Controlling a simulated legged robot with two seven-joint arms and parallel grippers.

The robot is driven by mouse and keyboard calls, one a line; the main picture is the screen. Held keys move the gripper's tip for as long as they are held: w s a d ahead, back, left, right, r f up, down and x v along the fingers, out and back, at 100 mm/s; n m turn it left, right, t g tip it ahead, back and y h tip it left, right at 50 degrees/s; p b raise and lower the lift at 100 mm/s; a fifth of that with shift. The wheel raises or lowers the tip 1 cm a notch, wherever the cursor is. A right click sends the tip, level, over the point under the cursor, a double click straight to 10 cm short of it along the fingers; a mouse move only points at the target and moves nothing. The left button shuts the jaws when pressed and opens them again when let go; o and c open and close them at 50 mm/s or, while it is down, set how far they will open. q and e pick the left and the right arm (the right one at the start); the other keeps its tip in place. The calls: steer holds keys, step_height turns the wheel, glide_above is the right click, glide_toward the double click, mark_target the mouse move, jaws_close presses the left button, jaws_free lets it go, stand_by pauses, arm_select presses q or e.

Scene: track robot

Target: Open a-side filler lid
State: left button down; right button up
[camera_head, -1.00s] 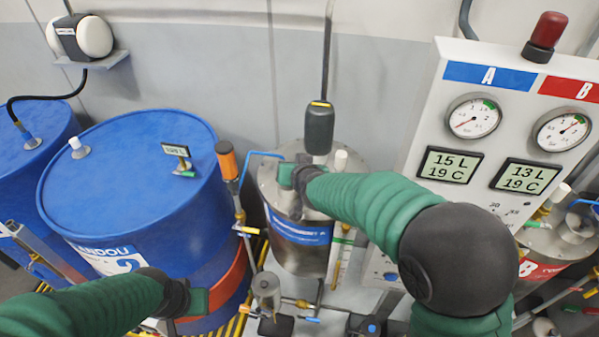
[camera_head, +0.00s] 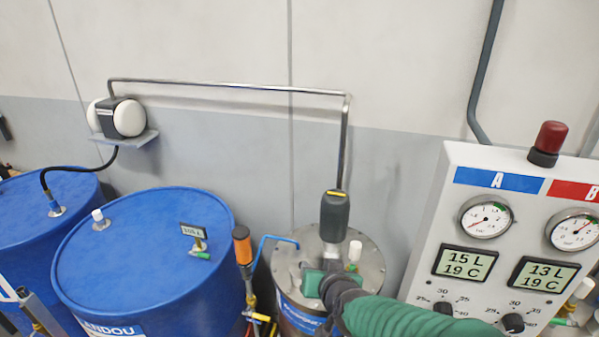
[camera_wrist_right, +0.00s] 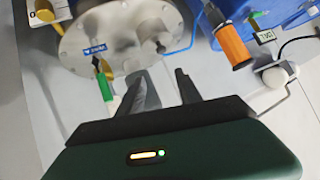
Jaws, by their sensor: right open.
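The A-side steel tank (camera_head: 370,265) with a blue label stands at lower centre of the head view. Its round metal top (camera_wrist_right: 120,22) also shows in the right wrist view, with a small blue tag (camera_wrist_right: 94,50) and a green-handled part (camera_wrist_right: 106,85) on it. I cannot tell clearly which part is the filler lid. My right gripper (camera_wrist_right: 163,82) is open over the tank top's edge, with nothing visible between its fingers. In the head view the right gripper (camera_head: 312,283) is over the tank top, its fingertips hidden. My left gripper is out of view.
A dark grey unit (camera_head: 335,215) with a steel pipe rises from the tank. Blue drums (camera_head: 140,250) fill the left. The gauge panel (camera_head: 470,265) stands close on the right.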

steer(key=s+d+f+g+h, duration=0.1)
steer(key=s+d+f+g, duration=0.3)
steer(key=s, duration=0.3)
steer(key=s+d+f+n+g, duration=0.1)
steer(key=s+d+f+g, duration=0.1)
steer(key=s+d+f, duration=0.4)
steer(key=s+d+f+g+h, duration=0.1)
steer(key=s+d+f+g, duration=0.15)
steer(key=s+f, duration=0.4)
steer(key=w+a+r+n+t+y+p, duration=0.1)
steer(key=w+a+r+t+p, duration=1)
steer(key=w+a+r+p, duration=0.35)
steer(key=p+x, duration=0.1)
steer(key=x, duration=0.4)
steer(key=p+x, duration=0.2)
steer(key=x, duration=0.3)
steer(key=p+x, duration=0.1)
steer(key=x, duration=0.3)
steer(key=shift+w+f+p, duration=0.25)
steer(key=shift+f+p, duration=0.1)
steer(key=shift+f, duration=0.1)
steer(key=shift+w+a+f, duration=0.1)
steer(key=shift+w+f, duration=0.15)
steer(key=shift+w, duration=0.25)
jaws_close()
